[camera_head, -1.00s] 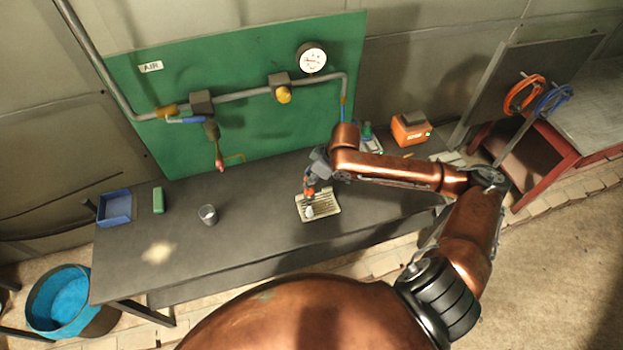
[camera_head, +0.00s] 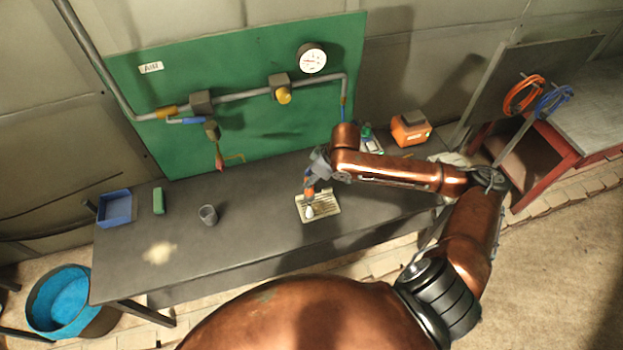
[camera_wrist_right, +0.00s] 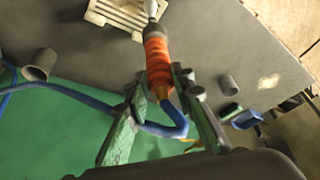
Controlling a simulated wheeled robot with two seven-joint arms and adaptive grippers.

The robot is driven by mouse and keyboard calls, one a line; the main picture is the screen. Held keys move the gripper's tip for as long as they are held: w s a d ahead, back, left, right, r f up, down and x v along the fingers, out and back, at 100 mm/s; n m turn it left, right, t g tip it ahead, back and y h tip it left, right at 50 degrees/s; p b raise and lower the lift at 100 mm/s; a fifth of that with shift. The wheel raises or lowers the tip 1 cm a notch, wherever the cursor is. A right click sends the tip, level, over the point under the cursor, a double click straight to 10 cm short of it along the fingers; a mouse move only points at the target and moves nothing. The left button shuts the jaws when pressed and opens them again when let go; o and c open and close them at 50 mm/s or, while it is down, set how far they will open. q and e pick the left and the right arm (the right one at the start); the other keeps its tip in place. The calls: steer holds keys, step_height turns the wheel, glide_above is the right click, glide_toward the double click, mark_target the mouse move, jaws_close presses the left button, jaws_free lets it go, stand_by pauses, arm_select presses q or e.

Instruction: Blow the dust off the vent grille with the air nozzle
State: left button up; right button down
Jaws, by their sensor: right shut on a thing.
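The vent grille (camera_head: 328,207) is a pale slatted plate lying flat on the grey bench, and part of it shows at the top of the wrist view (camera_wrist_right: 112,14). My right gripper (camera_head: 311,180) is over the grille's back left part. It is shut on the air nozzle (camera_wrist_right: 158,66), which has an orange grip, a metal tip and a blue hose. In the head view the nozzle (camera_head: 309,192) points down at the grille. A whitish spot shows at its lower end; I cannot tell whether it is the tip or dust. My left gripper is out of view.
On the bench (camera_head: 250,232) are a grey cup (camera_head: 208,215), a green block (camera_head: 158,200), a blue tray (camera_head: 115,208) and an orange box (camera_head: 410,128). The green air panel (camera_head: 270,130) with pipes and gauge (camera_head: 312,58) stands behind. A blue-lined bin (camera_head: 62,298) is at lower left.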

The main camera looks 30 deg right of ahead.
steer(key=shift+s+d+p, duration=0.25)
steer(key=shift+d+p, duration=0.5)
steer(key=shift+d, duration=0.35)
steer(key=shift+s+d+p, duration=0.25)
steer(key=shift+d+p, duration=0.5)
steer(key=shift+d, duration=0.4)
steer(key=shift+s+d+p, duration=0.3)
steer(key=shift+d+p, duration=0.55)
steer(key=shift+d, duration=0.2)
steer(key=shift+s+d+p, duration=0.25)
steer(key=shift+d+p, duration=0.55)
steer(key=shift+d, duration=0.25)
steer(key=shift+w+d+p, duration=0.2)
steer(key=shift+w+d, duration=0.05)
steer(key=shift+w, duration=0.7)
steer(key=shift+w+d+p, duration=0.2)
steer(key=shift+w, duration=0.7)
steer(key=shift+a, duration=0.1)
steer(key=shift+w+a+p, duration=0.15)
steer(key=shift+w+a, duration=0.15)
steer(key=shift+a, duration=0.8)
steer(key=shift+w+a+p, duration=0.15)
steer(key=shift+w+a, duration=0.1)
steer(key=shift+a, duration=0.9)
